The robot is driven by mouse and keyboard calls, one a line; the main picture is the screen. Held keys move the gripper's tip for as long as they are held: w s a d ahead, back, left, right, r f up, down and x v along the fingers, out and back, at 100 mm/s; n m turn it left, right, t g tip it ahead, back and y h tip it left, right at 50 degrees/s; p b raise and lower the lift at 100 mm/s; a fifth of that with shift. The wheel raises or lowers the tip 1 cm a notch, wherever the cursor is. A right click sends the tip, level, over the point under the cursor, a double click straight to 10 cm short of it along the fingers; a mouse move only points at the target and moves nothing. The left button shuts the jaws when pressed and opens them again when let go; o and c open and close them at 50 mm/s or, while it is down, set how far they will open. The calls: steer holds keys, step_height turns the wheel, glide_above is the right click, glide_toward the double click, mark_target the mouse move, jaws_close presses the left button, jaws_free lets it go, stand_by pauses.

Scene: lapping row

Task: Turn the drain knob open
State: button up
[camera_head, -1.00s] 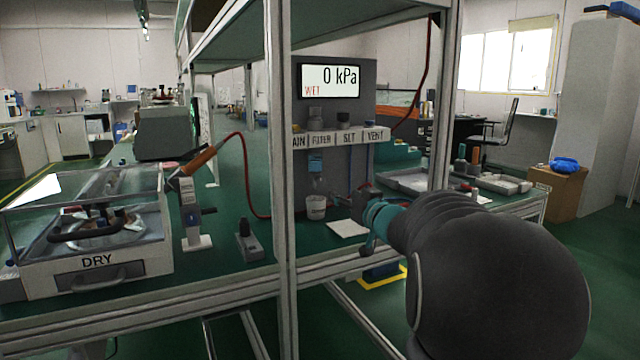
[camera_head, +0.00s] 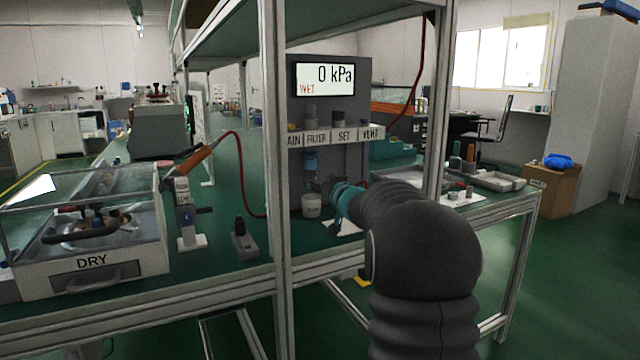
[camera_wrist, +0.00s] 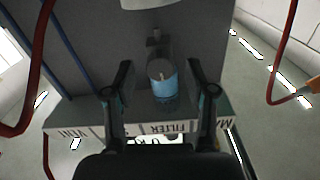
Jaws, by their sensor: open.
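The filter unit with its blue bowl (camera_head: 311,163) hangs under the labelled shelf of the grey panel; the wrist view, upside down, shows the blue bowl (camera_wrist: 165,92) from below. A round grey cap with a pale mark (camera_wrist: 160,70), apparently the drain knob, is at the bowl's lower end. My gripper (camera_wrist: 160,72) is open, one finger on each side of the bowl and cap, with visible gaps. In the head view my gripper (camera_head: 327,187) is small and dark beneath the filter, partly hidden by my wrist. A white cup (camera_head: 311,206) stands below it.
The display (camera_head: 325,78) reads 0 kPa and WET. A frame post (camera_head: 279,150) stands left of the panel. A red hose (camera_head: 242,175) runs behind the post.

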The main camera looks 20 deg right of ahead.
jaws_close()
steer(key=shift+n, duration=0.3)
steer(key=n+b, duration=0.1)
steer(key=n, duration=0.2)
steer(key=shift+n, duration=0.4)
steer(key=n+b, duration=0.1)
steer(key=n, duration=0.2)
steer(key=shift+n+b, duration=2.1)
steer(key=shift+n, duration=2.3)
